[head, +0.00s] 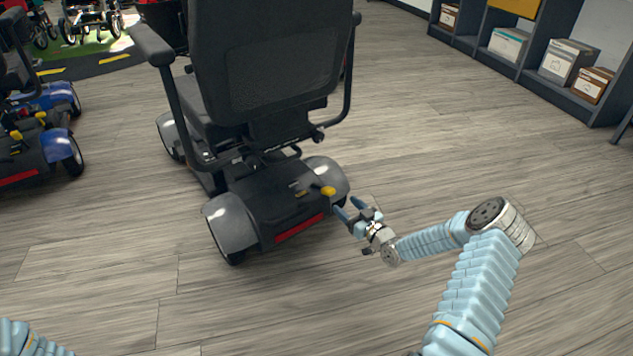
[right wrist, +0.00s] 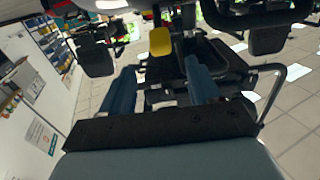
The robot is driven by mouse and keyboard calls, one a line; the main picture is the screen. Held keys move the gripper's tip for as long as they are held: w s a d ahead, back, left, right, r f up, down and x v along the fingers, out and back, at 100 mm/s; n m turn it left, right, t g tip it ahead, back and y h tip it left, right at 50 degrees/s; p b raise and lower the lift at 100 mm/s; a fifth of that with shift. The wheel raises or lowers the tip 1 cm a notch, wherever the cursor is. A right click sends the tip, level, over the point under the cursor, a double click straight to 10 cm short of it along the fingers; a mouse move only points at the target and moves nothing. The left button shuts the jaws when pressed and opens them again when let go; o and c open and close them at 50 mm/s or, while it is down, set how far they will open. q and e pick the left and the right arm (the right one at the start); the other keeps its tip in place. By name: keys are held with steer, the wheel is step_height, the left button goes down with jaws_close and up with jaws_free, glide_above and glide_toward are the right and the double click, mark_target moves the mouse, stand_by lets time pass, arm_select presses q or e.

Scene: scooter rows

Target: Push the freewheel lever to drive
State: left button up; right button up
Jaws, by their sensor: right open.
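A dark grey mobility scooter (head: 270,208) stands with its rear towards me in the head view. The yellow-tipped freewheel lever (head: 327,190) sticks out at the right of its rear cover, near the right rear wheel. The lever's yellow tip (right wrist: 160,41) also shows in the right wrist view, ahead of the fingers and roughly between them. My right gripper (head: 348,209) is open and empty, just to the right of and below the lever, apart from it. Its two blue fingers (right wrist: 161,88) show in the wrist view. Only part of my left arm shows at the lower left; its gripper is out of view.
The scooter's tall seat back (head: 270,60) and armrests rise above the rear cover. A blue scooter (head: 45,140) stands at the left. Shelves with boxes (head: 508,43) line the back right. The wooden floor (head: 450,130) around is clear.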

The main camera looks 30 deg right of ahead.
mark_target(326, 188)
steer(key=w, duration=0.4)
steer(key=w+a+b, duration=0.1)
steer(key=w, duration=0.7)
steer(key=shift+a+b, duration=0.3)
steer(key=shift+a, duration=0.05)
jaws_close()
